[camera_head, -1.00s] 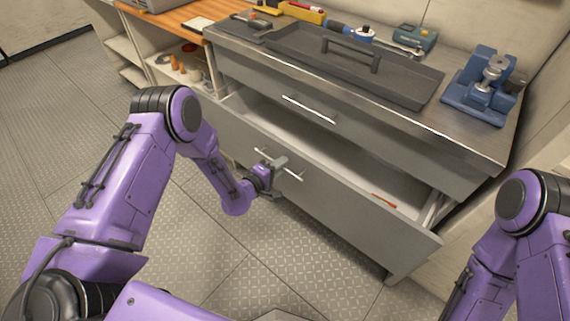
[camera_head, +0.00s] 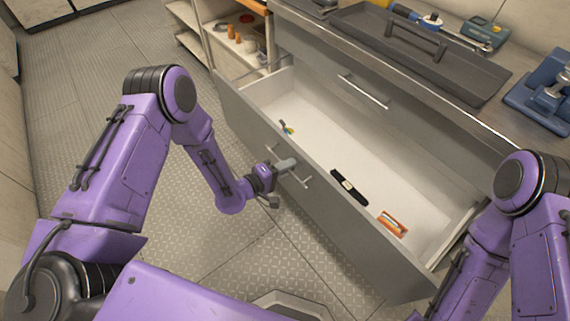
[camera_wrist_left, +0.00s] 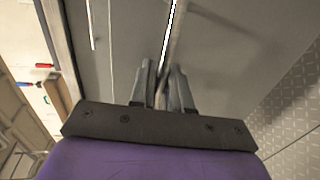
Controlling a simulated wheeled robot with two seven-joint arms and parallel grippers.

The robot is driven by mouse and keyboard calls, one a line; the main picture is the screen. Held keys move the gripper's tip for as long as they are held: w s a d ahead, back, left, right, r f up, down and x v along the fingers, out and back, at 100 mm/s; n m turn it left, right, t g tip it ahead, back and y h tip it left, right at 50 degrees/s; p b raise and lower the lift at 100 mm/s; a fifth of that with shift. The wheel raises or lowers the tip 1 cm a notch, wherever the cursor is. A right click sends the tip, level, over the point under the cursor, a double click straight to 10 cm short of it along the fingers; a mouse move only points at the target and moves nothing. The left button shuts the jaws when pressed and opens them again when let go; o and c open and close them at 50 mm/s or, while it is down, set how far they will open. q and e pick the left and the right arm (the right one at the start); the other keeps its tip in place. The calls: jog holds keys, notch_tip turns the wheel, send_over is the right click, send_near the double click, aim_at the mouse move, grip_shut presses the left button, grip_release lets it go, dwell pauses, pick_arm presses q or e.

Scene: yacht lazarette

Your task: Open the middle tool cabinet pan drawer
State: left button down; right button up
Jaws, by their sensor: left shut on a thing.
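The middle drawer (camera_head: 350,213) of the grey tool cabinet is pulled well out, and its white inside shows in the head view. Its bar handle (camera_head: 302,180) is on the front panel. My left gripper (camera_head: 285,166) is shut on this handle. In the left wrist view the two fingers (camera_wrist_left: 166,88) close around the handle bar (camera_wrist_left: 178,28). The drawer above, with its own handle (camera_head: 364,91), is shut. My right arm shows at the right edge of the head view, but its gripper is out of view.
Inside the drawer lie a black strap-like item (camera_head: 348,187), an orange tool (camera_head: 393,223) and a small colourful item (camera_head: 287,127). A grey tray (camera_head: 420,55) and a blue vise (camera_head: 545,95) sit on the cabinet top. Bare floor (camera_head: 190,250) lies in front.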

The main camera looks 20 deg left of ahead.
pick_arm(q)
jog(key=c, duration=1.3)
grip_release()
jog(key=v, duration=1)
jog(key=shift+s+a+b, duration=0.15)
jog(key=shift+s+b, duration=0.1)
jog(key=shift+b, duration=0.1)
